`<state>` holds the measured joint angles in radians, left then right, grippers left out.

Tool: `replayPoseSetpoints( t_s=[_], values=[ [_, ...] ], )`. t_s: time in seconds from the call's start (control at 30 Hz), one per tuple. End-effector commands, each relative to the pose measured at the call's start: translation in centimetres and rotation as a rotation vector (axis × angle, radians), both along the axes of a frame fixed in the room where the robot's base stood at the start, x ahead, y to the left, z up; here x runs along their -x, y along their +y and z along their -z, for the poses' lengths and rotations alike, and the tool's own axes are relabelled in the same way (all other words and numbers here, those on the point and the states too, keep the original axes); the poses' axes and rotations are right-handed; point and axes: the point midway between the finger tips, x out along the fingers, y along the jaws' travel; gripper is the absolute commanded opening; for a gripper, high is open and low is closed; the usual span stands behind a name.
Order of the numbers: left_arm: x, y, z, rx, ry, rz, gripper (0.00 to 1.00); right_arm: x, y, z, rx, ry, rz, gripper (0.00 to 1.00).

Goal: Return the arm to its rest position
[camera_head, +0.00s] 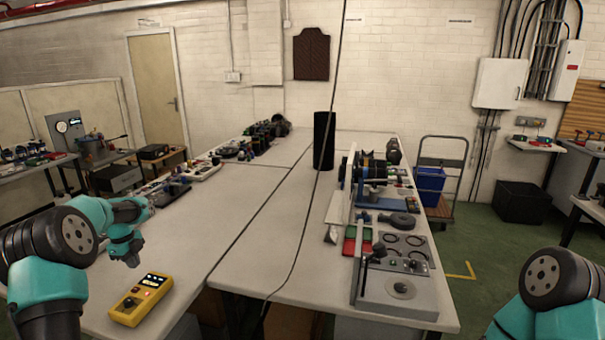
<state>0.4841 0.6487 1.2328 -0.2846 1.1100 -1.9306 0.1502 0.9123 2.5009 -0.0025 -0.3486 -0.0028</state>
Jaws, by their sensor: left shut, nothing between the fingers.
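My left arm comes in from the left, teal with black joints. My left gripper (132,262) hangs low over the left part of the white table (230,210), pointing down. It is shut and empty, a little behind a yellow handheld box (141,299) and apart from it. Of my right arm only a teal link with a black joint shows at the lower right. My right gripper is outside the view. A tall black cylinder (324,141) stands upright near the middle of the table.
Several small devices line the table's left edge. A grey panel box (397,290), a red and green tray (357,240) and other instruments stand on the right side. A blue bin (430,186) is beyond the right edge. The table's middle is mostly clear, crossed by a thin cable.

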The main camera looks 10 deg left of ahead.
Motion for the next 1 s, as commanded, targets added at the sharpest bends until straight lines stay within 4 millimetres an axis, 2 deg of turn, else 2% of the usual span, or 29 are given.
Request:
replayPoseSetpoints(
  t_s=[0.17, 0.3, 0.43, 0.53, 0.67, 0.8, 1.0],
  values=[
    [0.4, -6.4, 6.8, 0.101, 0.001, -0.196, 0.0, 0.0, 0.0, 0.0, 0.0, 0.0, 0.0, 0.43],
    [0.7, -12.5, 12.3, 0.159, 0.009, -0.377, 0.0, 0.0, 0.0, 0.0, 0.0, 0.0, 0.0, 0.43],
    [1.7, -17.9, 16.5, 0.202, 0.029, -0.536, 0.0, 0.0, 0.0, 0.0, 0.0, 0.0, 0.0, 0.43],
    [3.1, -22.2, 19.6, 0.233, 0.052, -0.667, 0.0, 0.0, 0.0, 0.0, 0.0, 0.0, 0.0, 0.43],
    [6.1, -27.8, 23.1, 0.27, 0.094, -0.856, 0.0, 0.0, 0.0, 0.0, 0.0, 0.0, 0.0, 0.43],
    [10.2, -33.4, 25.9, 0.298, 0.146, -1.067, 0.0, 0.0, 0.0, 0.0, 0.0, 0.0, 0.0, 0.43],
    [17.5, -39.6, 28.1, 0.311, 0.228, -1.374, 0.0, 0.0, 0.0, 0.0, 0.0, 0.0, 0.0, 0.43]
  ],
)
